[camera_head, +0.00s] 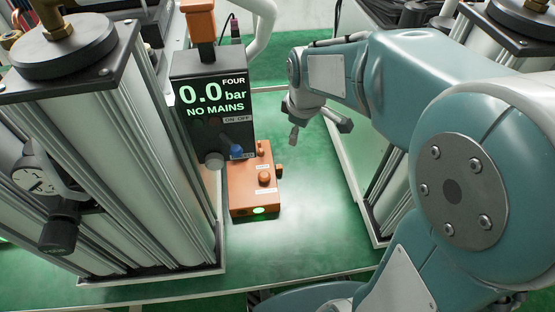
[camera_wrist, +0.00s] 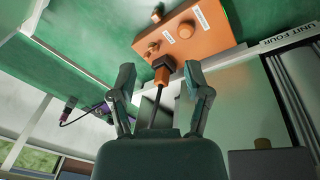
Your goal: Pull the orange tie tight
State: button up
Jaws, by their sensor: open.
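No part is clearly recognisable as the orange tie. In the wrist view, a small orange block (camera_wrist: 162,66) with a black stem shows between the fingers of my gripper (camera_wrist: 158,76), below an orange box (camera_wrist: 222,26). I cannot tell whether this block is the tie. The gripper is open, its two dark fingers apart, and no contact with the block shows. In the head view my gripper (camera_head: 320,130) hangs above the green surface, to the right of and beyond the orange box (camera_head: 252,200), which has knobs, labels and a lit green button.
A black display (camera_head: 212,95) reading 0.0 bar and NO MAINS stands behind the box, with another orange block (camera_head: 198,22) above it. Large sieve columns (camera_head: 150,150) flank it on the left; another metal unit (camera_head: 380,190) stands right. Green surface (camera_head: 310,200) is clear between.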

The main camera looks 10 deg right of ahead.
aim_at(279, 166)
jog(key=w+a+f+n, duration=0.1)
jog(key=w+f+n, duration=0.1)
jog(key=f, duration=0.2)
jog(key=w+a+f+n+g, duration=0.1)
jog(key=w+f+n, duration=0.1)
jog(key=f, duration=0.3)
jog(key=w+a+f+n+g, duration=0.1)
jog(key=w+f+n, duration=0.2)
jog(key=w+f, duration=0.1)
jog(key=shift+w+a+f, duration=0.1)
jog(key=shift+f, duration=0.5)
notch_tip(279, 166, down, 11)
jog(key=shift+r, duration=0.1)
grip_shut()
